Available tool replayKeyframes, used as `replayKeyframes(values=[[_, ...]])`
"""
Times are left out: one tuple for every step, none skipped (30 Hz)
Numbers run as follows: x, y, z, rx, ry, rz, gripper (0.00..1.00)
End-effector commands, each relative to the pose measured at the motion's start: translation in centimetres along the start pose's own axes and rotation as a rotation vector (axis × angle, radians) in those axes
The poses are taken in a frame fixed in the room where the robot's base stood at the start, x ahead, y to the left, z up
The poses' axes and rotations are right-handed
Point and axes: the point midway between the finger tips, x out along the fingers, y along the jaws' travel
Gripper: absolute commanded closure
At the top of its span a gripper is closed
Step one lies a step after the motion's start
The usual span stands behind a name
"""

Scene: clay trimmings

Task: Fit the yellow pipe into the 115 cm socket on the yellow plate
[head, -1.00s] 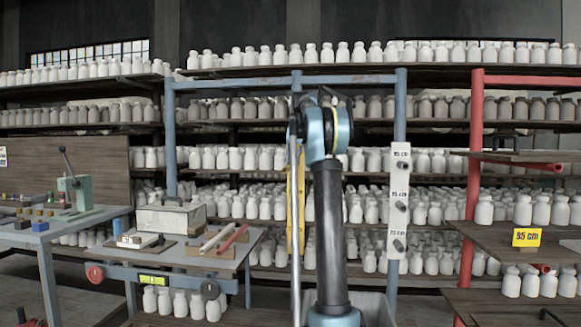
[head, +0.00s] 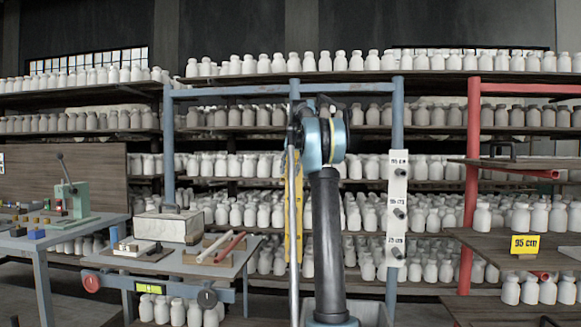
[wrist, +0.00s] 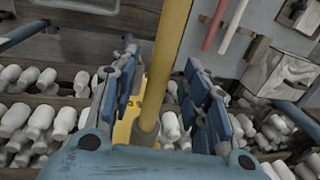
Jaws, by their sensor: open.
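The yellow plate (head: 292,215) stands upright on the blue rack, partly hidden by my arm in the head view. In the wrist view, part of the yellow plate (wrist: 124,130) shows between and beyond my jaws. The yellow pipe (wrist: 170,50) runs from the top edge down between my jaws, and its lower end overlaps the plate. I cannot tell whether that end sits in a socket or at what height. My gripper (wrist: 160,75) is open, with a blue-padded finger on each side of the pipe. I cannot make out the pipe or the fingertips in the head view.
A white plate (head: 398,170) with labelled dark pegs stands on the blue rack's right post. A side table (head: 170,262) at left holds a box and white and red pipes (head: 229,248). A red-post rack with a yellow 95 cm sign (head: 525,244) stands right. Shelves of white bottles lie behind.

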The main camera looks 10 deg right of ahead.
Motion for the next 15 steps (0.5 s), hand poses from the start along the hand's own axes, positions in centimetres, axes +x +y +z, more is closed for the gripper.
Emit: replayKeyframes(values=[[-0.3, 0.0, 0.0, 0.000, 0.000, 0.000, 0.58], [-0.5, 0.0, 0.0, 0.000, 0.000, 0.000, 0.58], [-0.9, 0.0, 0.0, 0.000, 0.000, 0.000, 0.58], [-1.3, 0.0, 0.0, 0.001, 0.000, 0.000, 0.58], [-1.7, 0.0, -0.1, 0.001, 0.000, 0.000, 0.58], [-2.2, 0.0, -0.1, 0.001, 0.000, 0.000, 0.58], [-2.7, 0.0, -0.1, 0.001, 0.000, 0.000, 0.58], [-3.1, 0.0, -0.1, 0.001, 0.000, 0.000, 0.58], [-3.7, 0.0, -0.1, 0.001, 0.000, 0.000, 0.58], [-4.2, 0.0, -0.1, 0.001, 0.000, 0.000, 0.58], [-4.6, 0.0, -0.1, 0.001, 0.000, 0.000, 0.58], [-5.2, 0.0, -0.1, 0.001, 0.000, 0.000, 0.58], [-5.6, 0.0, -0.1, 0.001, 0.000, 0.000, 0.58], [-6.0, 0.0, -0.1, 0.001, 0.000, 0.000, 0.58], [-6.5, 0.0, -0.1, 0.001, 0.000, 0.000, 0.58]])
